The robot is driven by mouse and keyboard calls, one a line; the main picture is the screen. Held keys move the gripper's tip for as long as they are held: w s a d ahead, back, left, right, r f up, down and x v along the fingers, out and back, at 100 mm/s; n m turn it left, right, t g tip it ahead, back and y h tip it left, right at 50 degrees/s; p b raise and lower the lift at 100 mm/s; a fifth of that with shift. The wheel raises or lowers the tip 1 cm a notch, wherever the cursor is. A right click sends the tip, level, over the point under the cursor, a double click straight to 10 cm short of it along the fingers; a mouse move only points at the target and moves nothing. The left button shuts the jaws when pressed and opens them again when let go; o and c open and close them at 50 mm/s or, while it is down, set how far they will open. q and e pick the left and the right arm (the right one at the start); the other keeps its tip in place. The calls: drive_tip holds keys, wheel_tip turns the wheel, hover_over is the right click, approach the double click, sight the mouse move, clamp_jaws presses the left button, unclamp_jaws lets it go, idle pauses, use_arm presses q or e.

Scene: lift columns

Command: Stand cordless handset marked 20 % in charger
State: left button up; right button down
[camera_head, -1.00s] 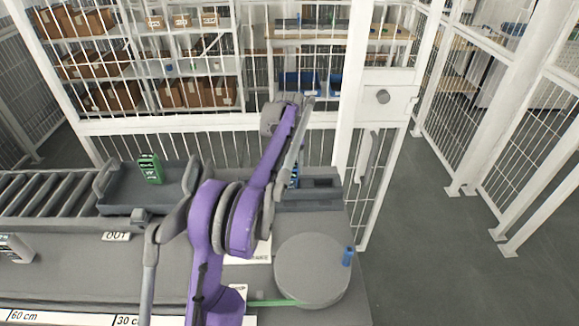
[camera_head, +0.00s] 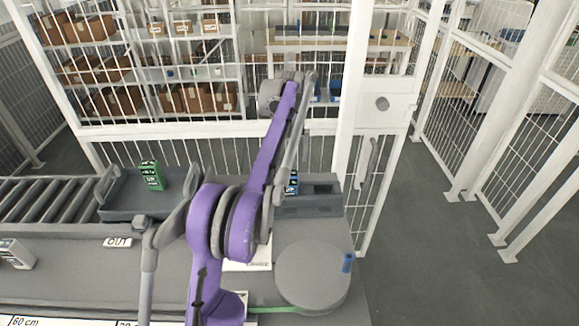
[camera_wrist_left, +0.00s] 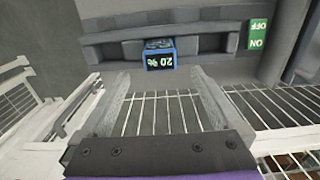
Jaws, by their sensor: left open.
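The blue handset (camera_head: 293,183) stands in the left slot of the dark grey charger (camera_head: 318,211) in the head view, partly covered by my left arm. In the left wrist view the handset (camera_wrist_left: 159,54) shows "20 %" upside down and sits in the slot of the charger (camera_wrist_left: 105,53). My left gripper (camera_wrist_left: 158,78) is open, its two fingers apart on either side of the line to the handset, with nothing between them. The fingertips look clear of the handset. The gripper's fingers are not clear in the head view. My right gripper is not in view.
A green handset (camera_head: 152,176) stands in a grey tray (camera_head: 120,208) beside a roller conveyor (camera_head: 45,203). A pale device (camera_head: 17,254) lies at the left. A round grey disc (camera_head: 313,280) carries a small blue piece (camera_head: 347,262). White mesh fencing stands close behind.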

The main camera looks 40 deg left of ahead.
use_arm(q)
wheel_tip(320, 180, up, 4)
drive_tip(key=s+d+m+t, duration=0.1)
drive_tip(key=s+d+m, duration=0.1)
drive_tip(key=s+d, duration=0.45)
drive_tip(key=s+d+m+t, duration=0.2)
drive_tip(key=s+d, duration=0.1)
drive_tip(key=d, duration=0.7)
drive_tip(key=s+d+f+m+t, duration=0.1)
drive_tip(key=s+d+f, duration=0.2)
drive_tip(key=s+f, duration=0.1)
drive_tip(key=s+d+f+m+t, duration=0.1)
drive_tip(key=s+d+f, duration=0.3)
drive_tip(key=s, duration=0.3)
drive_tip(key=s+d+f+m, duration=0.2)
drive_tip(key=s+d+f, duration=0.1)
drive_tip(key=s+f, duration=0.2)
drive_tip(key=shift+s+d+f+t, duration=0.2)
drive_tip(key=shift+s+t, duration=0.1)
drive_tip(key=shift+t, duration=0.1)
